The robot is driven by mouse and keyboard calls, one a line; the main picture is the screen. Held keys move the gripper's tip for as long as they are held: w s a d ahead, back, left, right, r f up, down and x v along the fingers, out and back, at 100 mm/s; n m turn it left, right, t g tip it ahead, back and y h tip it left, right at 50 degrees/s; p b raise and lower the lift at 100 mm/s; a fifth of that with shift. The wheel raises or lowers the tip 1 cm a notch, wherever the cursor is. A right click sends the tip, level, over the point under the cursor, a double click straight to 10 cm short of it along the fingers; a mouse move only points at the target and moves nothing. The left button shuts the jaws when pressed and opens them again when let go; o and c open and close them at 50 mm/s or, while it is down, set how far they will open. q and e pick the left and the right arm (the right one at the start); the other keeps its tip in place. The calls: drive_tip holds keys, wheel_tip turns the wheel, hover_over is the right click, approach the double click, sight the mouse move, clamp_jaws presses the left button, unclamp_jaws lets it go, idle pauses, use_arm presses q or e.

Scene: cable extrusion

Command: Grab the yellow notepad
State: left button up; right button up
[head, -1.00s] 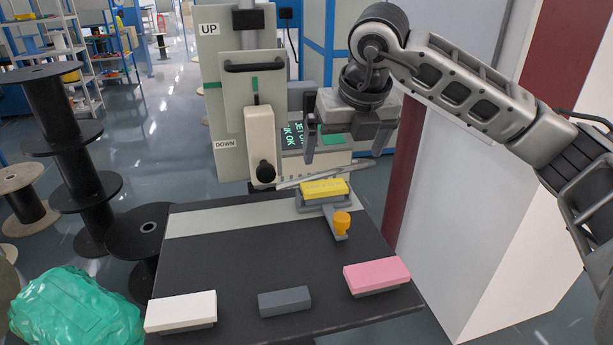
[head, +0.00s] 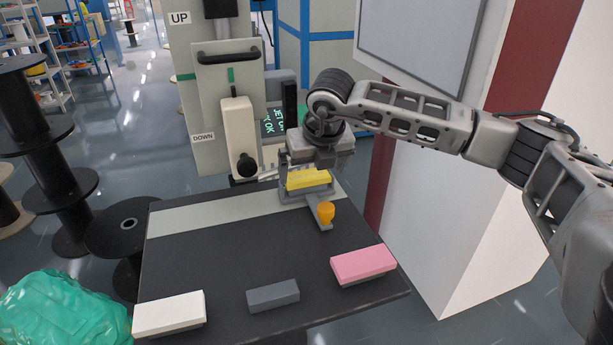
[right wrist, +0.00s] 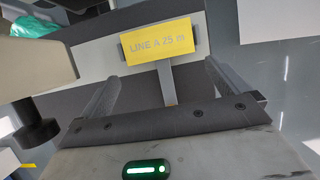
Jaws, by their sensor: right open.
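The yellow notepad (head: 308,180) lies on a grey holder (head: 300,197) at the back of the dark table. In the right wrist view the notepad (right wrist: 158,42) shows the print "LINE A 25 m". My right gripper (head: 309,179) is above it, pointing down, with its fingers apart to either side. My left gripper is not in view.
An orange knob (head: 326,212) stands on the holder's front arm. White (head: 169,312), grey (head: 273,296) and pink (head: 363,264) blocks lie along the table's front edge. A machine with a lever (head: 240,140) stands behind. The table's middle is clear.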

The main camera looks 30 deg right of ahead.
sight(310, 182)
drive_tip(key=shift+x, duration=1.85)
drive_tip(key=shift+w, duration=0.1)
drive_tip(key=shift+d, duration=0.1)
drive_tip(key=c, duration=0.7)
drive_tip(key=shift+r, duration=0.15)
